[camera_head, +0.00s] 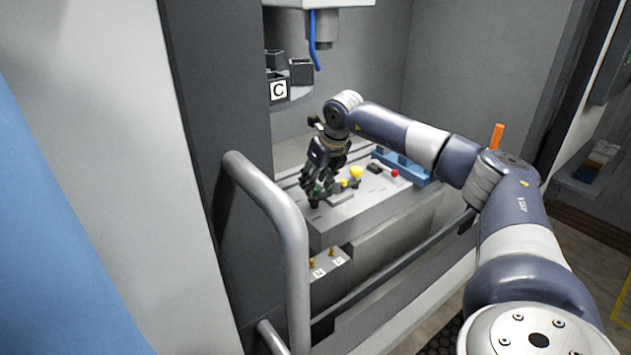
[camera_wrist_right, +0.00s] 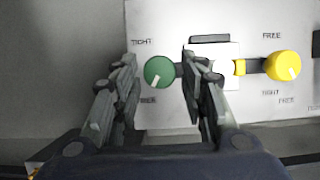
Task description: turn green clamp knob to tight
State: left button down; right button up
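The green clamp knob (camera_wrist_right: 158,72) sits on a light panel in the right wrist view. Its white mark points down and slightly left, towards the lower label FREE; the label TIGHT is above left. My right gripper (camera_head: 318,188) is over the front left end of the fixture block in the head view. Its fingers are open, one on each side of the green knob, with a visible gap on both sides in the wrist view. In the head view the gripper hides most of the knob. My left gripper is not in view.
A yellow knob (camera_wrist_right: 283,66) is right of the green one, with FREE above and TIGHT below. A red knob (camera_head: 395,173) and a blue tray (camera_head: 418,175) are farther right. A grey door handle (camera_head: 290,225) stands in front, left of the block.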

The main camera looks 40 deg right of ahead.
jog(key=shift+w+f, duration=0.2)
jog(key=shift+f, duration=0.4)
jog(key=c, duration=0.8)
